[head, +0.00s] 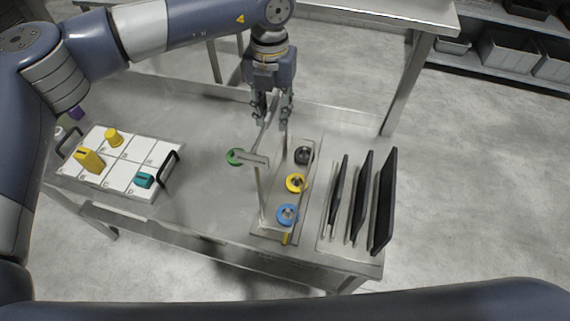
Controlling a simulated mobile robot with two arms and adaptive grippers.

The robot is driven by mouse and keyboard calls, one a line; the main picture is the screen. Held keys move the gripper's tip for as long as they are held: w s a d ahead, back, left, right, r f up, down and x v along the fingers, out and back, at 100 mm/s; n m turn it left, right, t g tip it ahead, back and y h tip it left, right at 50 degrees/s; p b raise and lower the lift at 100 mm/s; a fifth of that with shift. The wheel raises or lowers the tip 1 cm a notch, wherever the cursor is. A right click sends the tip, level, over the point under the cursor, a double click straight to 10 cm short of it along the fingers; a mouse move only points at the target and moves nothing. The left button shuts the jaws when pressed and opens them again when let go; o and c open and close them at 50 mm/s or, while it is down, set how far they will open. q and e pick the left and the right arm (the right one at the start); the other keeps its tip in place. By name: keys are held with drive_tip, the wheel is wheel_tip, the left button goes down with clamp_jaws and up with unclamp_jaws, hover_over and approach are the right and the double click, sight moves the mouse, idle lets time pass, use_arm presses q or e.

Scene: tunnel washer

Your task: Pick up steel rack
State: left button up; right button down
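A steel rack (258,192) with thin uprights, a narrow top plate and a flat base stands at the middle right of the steel table. Colored rings are at it: green (233,157) at the left, black (304,155), yellow (295,183) and blue (287,214) at the right. My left gripper (271,119) points down above the rear end of the rack. Its fingers are apart, and a thin steel bar of the rack shows in or behind the gap. I see no clear contact. My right gripper is not in view.
Several black panels (383,200) stand upright close to the rack's right. A white sectioned tray (118,189) with black handles holds yellow and teal pieces at the left. The table (200,190) is bare between tray and rack. Shelves with bins (508,55) stand at the back right.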

use_arm(q)
clamp_jaws()
drive_tip(key=shift+w+r, duration=0.1)
drive_tip(key=shift+r, duration=0.05)
